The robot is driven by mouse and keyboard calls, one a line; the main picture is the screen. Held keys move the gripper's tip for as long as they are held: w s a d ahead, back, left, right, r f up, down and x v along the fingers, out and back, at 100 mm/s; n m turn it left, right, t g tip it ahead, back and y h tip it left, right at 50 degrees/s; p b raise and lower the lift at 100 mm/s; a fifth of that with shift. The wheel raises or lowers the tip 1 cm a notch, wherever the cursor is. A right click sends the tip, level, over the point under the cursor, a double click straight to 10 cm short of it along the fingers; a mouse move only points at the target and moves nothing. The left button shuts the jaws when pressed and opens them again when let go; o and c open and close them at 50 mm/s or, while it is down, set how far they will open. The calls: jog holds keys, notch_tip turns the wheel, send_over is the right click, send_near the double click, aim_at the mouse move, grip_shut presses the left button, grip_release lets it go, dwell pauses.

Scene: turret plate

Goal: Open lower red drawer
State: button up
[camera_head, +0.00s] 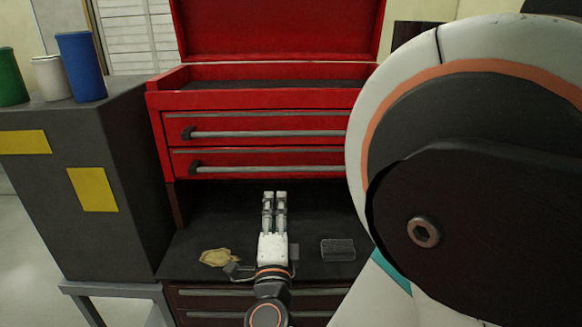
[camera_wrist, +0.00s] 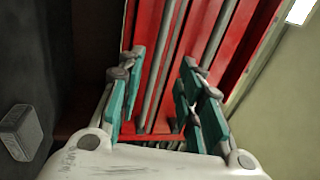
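The lower red drawer (camera_head: 255,158) is shut, flush in the red tool chest, with a grey bar handle (camera_head: 270,169) across its front. My gripper (camera_head: 274,195) is below and in front of this handle in the head view, with its fingers pointing toward the chest. In the wrist view my gripper (camera_wrist: 163,60) is open and empty, its teal-padded fingers apart. The chest shows sideways there, and a grey bar handle (camera_wrist: 158,70) runs through the gap between the fingers in the picture. I see no contact with it. My arm hides the drawer's right end in the head view.
The upper red drawer (camera_head: 250,121) is shut above it. A tan cloth (camera_head: 217,257) and a grey box (camera_head: 338,249) lie on the dark shelf (camera_head: 190,240) below. A dark cabinet (camera_head: 130,140) with cans on top stands close at left.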

aim_at(276, 170)
jog(key=w+r, duration=0.1)
jog(key=w, duration=0.3)
jog(key=w+b, duration=0.1)
jog(key=w, duration=0.4)
jog(key=w+r, duration=0.1)
jog(key=w, duration=0.3)
jog(key=shift+w+d+r, duration=0.2)
jog(key=shift+d+r, duration=0.05)
jog(key=shift+r, duration=0.05)
grip_shut()
